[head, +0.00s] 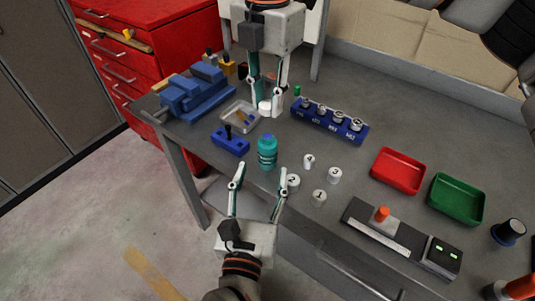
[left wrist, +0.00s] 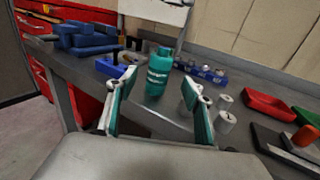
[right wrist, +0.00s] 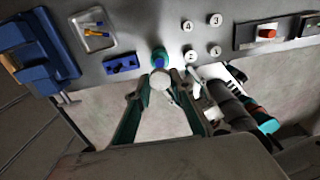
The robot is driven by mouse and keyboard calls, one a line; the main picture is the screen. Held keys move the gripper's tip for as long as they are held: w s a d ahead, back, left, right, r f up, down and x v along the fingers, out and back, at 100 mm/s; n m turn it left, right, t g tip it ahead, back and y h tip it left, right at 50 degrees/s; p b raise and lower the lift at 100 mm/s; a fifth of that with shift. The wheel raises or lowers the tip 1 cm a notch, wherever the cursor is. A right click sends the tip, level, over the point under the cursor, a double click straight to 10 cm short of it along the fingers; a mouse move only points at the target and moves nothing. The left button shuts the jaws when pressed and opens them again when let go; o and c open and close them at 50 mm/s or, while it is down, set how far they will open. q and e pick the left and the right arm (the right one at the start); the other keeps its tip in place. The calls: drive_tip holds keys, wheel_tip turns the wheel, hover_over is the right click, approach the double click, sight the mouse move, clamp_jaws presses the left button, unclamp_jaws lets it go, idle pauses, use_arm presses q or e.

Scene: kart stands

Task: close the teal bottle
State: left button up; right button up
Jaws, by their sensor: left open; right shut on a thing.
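The teal bottle (head: 267,155) stands upright near the front edge of the grey bench, and its top looks blue. It also shows in the left wrist view (left wrist: 157,76) and the right wrist view (right wrist: 158,56). My right gripper (head: 265,109) is shut on a white cap (head: 265,105), behind the bottle in the head view and apart from it. The fingers partly hide the cap. My left gripper (head: 261,169) is open and empty in front of the bottle. In the left wrist view the bottle shows between its fingers (left wrist: 160,84), beyond the tips.
Several white numbered cylinders (head: 319,197) stand to the bottle's right. A blue block (head: 230,141) and a metal tray (head: 240,116) lie to its left. A blue rack (head: 331,122) stands behind. Red (head: 398,171) and green (head: 457,199) trays are at the right.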

use_arm(q)
drive_tip(key=w, duration=0.2)
drive_tip(key=w+d, duration=0.1)
drive_tip(key=w, duration=0.5)
drive_tip(key=shift+w+d, duration=0.15)
drive_tip(key=shift+w, duration=0.05)
clamp_jaws()
use_arm(e)
hover_over(268, 136)
drive_tip(key=shift+f, duration=2.55)
